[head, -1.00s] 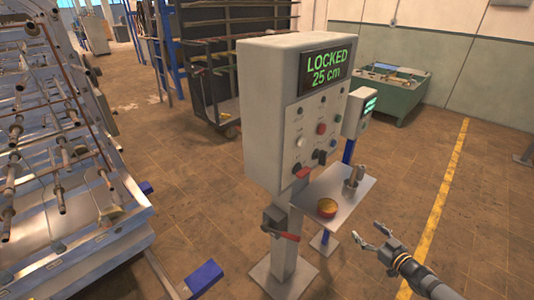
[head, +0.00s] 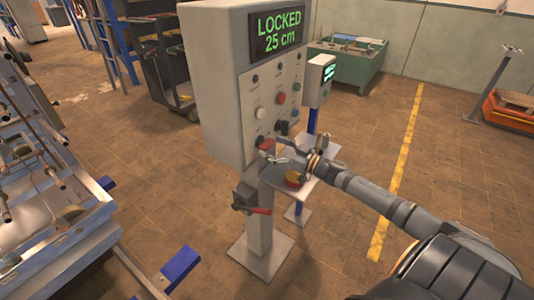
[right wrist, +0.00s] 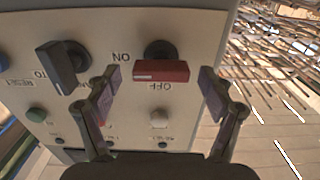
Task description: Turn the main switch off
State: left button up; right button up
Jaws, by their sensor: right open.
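The control cabinet (head: 215,95) stands on a post, with a display reading LOCKED 25 cm (head: 278,33). A red-handled switch (head: 266,145) is at the panel's lower edge. In the right wrist view the red switch handle (right wrist: 160,71) lies crosswise, beside upside-down ON and OFF labels. My right gripper (right wrist: 160,82) is open, with one finger on each side of the red handle. No contact is visible. In the head view my right gripper (head: 277,157) is at the panel's bottom, partly overlapping the switch area. My left gripper is out of view.
A black knob (right wrist: 62,65) sits close beside one finger. A small shelf (head: 318,165) with a round red-yellow container (head: 294,179) is under my right forearm. A box with a red lever (head: 258,210) is on the post.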

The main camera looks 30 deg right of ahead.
jog(key=shift+w+a+r, duration=0.15)
jog(key=shift+w+a, duration=0.15)
jog(key=shift+w, duration=0.25)
jog(key=shift+w+a, duration=0.2)
jog(key=shift+w, duration=0.35)
jog(key=c, duration=1.2)
